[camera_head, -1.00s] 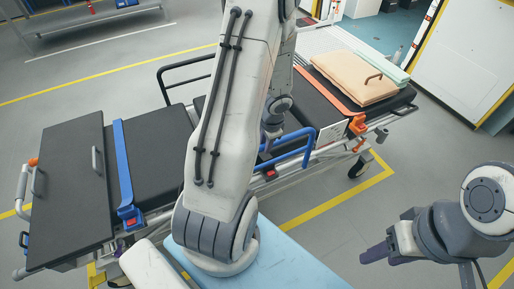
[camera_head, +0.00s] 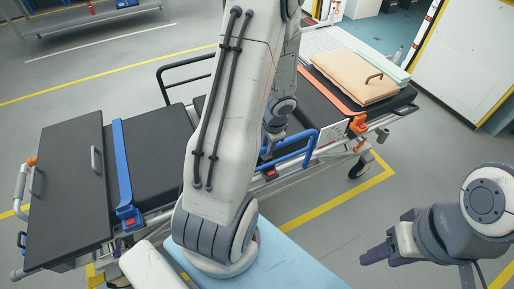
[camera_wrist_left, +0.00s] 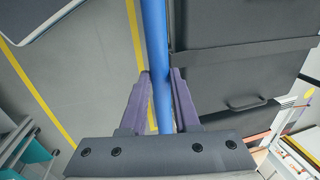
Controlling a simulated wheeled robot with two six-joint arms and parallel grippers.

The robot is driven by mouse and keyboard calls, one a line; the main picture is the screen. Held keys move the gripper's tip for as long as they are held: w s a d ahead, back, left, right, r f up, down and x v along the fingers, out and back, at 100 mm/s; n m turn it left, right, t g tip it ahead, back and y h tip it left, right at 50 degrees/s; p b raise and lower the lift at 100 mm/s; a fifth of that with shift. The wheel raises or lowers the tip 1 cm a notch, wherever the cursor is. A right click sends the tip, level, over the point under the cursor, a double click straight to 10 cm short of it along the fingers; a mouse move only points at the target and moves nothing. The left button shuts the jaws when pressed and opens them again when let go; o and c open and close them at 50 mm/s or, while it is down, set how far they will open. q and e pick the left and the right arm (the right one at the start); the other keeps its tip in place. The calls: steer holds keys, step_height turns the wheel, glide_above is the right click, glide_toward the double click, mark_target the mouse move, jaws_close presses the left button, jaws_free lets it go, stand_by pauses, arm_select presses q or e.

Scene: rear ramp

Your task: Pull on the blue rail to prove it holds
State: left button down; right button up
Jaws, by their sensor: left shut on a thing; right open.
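The blue rail (camera_head: 311,143) is a bent tube on the near side of the black stretcher (camera_head: 158,160). In the left wrist view the rail (camera_wrist_left: 156,35) runs as a straight blue bar between the purple fingers of my left gripper (camera_wrist_left: 162,75), which is shut on it. In the head view my left arm hides part of the rail and most of that gripper. My right gripper (camera_head: 376,254) is open and empty, low at the right, well apart from the stretcher.
A blue strap with a red buckle (camera_head: 131,218) crosses the stretcher. An orange strap and a folded peach blanket (camera_head: 352,77) lie at its far end. A light blue surface (camera_head: 295,268) is in front. Grey floor with yellow lines is clear at right.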

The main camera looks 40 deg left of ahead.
arm_select(q)
steer(key=shift+s+d+f, duration=0.1)
steer(key=shift+d, duration=0.1)
stand_by(0.3)
steer(key=shift+a, duration=0.15)
steer(key=shift+a, duration=0.1)
steer(key=shift+w+a+p, duration=0.3)
steer(key=shift+a, duration=0.15)
jaws_free()
